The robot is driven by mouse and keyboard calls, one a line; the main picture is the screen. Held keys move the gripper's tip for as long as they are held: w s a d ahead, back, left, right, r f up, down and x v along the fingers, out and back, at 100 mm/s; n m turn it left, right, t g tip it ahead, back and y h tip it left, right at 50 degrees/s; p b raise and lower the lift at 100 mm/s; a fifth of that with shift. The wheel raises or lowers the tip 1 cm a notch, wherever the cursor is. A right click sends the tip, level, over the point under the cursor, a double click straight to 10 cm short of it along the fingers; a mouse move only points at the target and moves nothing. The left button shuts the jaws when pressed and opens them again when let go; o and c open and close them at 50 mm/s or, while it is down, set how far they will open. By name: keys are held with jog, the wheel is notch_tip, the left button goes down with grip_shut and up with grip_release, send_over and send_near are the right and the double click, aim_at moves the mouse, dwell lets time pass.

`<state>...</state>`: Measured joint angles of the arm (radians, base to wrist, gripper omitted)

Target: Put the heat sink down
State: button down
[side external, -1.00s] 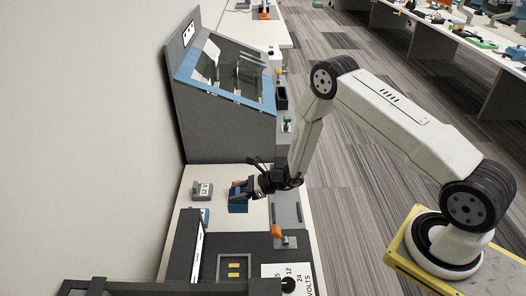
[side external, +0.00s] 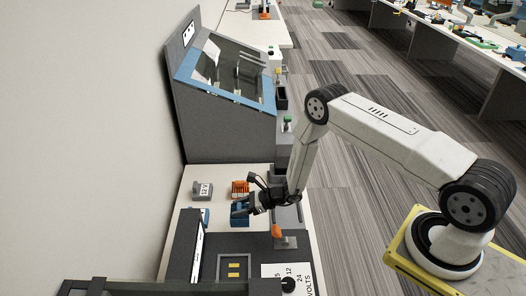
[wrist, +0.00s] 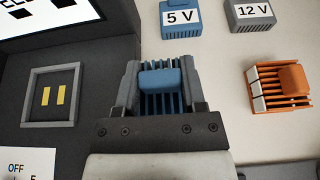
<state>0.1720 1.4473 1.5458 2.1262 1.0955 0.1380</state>
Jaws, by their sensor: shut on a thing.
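A blue finned heat sink (wrist: 160,80) is held between the two fingers of my gripper (wrist: 160,92) in the wrist view. My gripper (side external: 250,205) is shut on this blue heat sink (side external: 239,213), which shows in the side view over the light bench top near the dark panel's edge. I cannot tell whether its underside touches the bench. An orange finned heat sink (wrist: 280,88) with a pale, dark-banded side lies on the bench to the right in the wrist view; it also shows in the side view (side external: 240,187).
A blue 5 V block (wrist: 181,17) and a grey 12 V block (wrist: 250,13) sit on the bench. A framed recess with two yellow strips (wrist: 50,96) is in the dark panel. An orange-knobbed lever (side external: 277,231) and a volts dial (side external: 288,284) stand nearby.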

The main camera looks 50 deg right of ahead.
jog(key=shift+f, duration=0.35)
jog(key=shift+f, duration=2)
jog(key=shift+f, duration=0.15)
jog(key=shift+c, duration=0.8)
grip_release()
jog(key=shift+s+d+r, duration=0.25)
jog(key=shift+d+r, duration=0.1)
jog(key=v, duration=1.1)
jog(key=shift+s, duration=0.15)
